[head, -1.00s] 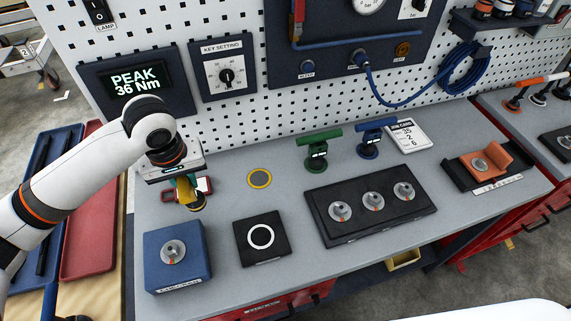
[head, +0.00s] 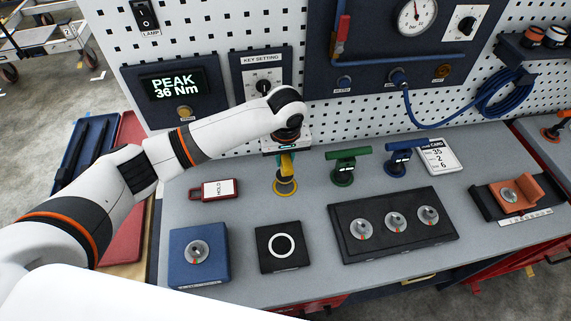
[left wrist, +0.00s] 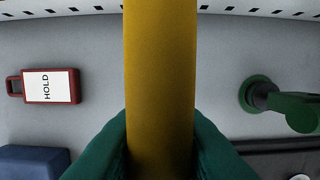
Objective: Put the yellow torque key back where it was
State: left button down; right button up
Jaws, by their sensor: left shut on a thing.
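My left gripper (head: 287,152) is shut on the yellow torque key (head: 287,165), which hangs upright below it at the back of the bench. The key's lower end is over the round yellow-ringed mark (head: 285,188) on the grey top. I cannot tell whether it touches the mark. In the left wrist view the key's yellow bar (left wrist: 160,70) runs down the middle, between green fingers (left wrist: 160,150). It hides what lies behind it. The right gripper is not in view.
A red HOLD tag (head: 220,190) lies left of the key. A green key (head: 344,166) and a blue key (head: 398,160) stand to its right. In front are a blue block (head: 198,272), a black pad with a white ring (head: 281,262) and a black three-socket tray (head: 366,254). The pegboard rises behind.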

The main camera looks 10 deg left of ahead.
pick_arm(q)
jog(key=shift+f+p, duration=0.3)
jog(key=shift+f, duration=1.5)
jog(key=c, duration=1.3)
grip_release()
jog(key=shift+f, duration=0.15)
jog(key=shift+o, duration=0.2)
jog(key=r+b, duration=0.1)
jog(key=r, duration=0.2)
jog(key=s+r, duration=0.1)
jog(key=r, duration=0.3)
jog(key=r+b, duration=0.1)
jog(key=r, duration=0.3)
jog(key=shift+s+d+b, duration=0.15)
jog(key=shift+d+b, duration=0.2)
jog(key=shift+r, duration=0.6)
